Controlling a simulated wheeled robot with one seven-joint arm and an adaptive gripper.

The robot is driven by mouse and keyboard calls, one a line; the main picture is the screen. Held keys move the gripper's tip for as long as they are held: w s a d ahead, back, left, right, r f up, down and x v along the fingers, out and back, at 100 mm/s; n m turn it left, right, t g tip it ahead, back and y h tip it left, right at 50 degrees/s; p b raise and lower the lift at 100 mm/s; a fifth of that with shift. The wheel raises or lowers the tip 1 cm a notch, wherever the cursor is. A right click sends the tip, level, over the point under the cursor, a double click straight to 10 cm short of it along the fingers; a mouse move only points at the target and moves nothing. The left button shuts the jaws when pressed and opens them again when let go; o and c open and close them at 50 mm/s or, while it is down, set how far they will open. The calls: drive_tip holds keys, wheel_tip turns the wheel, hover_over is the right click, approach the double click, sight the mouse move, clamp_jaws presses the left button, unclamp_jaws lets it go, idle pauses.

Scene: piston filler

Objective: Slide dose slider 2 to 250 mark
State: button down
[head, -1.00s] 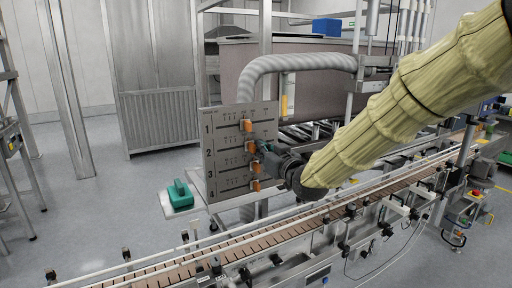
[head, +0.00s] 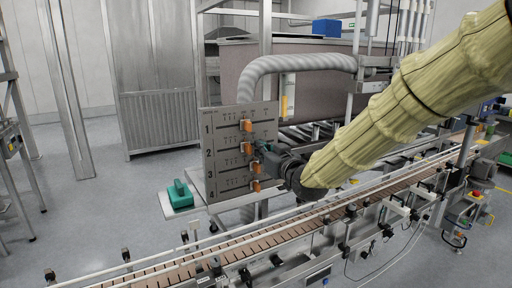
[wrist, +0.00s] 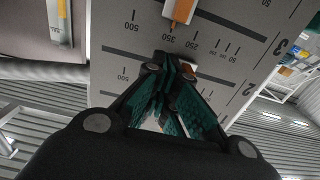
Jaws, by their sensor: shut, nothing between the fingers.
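The grey dose panel (head: 226,112) has numbered rows with orange sliders. Dose slider 2 (head: 247,148) is in the second row, nearly below slider 1 (head: 246,125). My gripper (head: 259,147) is at its right side, shut and empty. In the wrist view the panel (wrist: 125,60) appears turned over.
Slider 3 (head: 257,168) and slider 4 (head: 256,186) are below my gripper. A conveyor (head: 235,250) runs below and in front of the panel. A thick grey hose (head: 300,62) arches behind it. A green object (head: 178,195) rests on a plate at left.

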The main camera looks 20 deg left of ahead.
drive_tip(key=shift+w+d, duration=0.2)
drive_tip(key=shift+d, duration=0.1)
drive_tip(key=b+v, duration=0.1)
drive_tip(key=v, duration=0.7)
drive_tip(key=shift+b, duration=0.4)
idle(0.4)
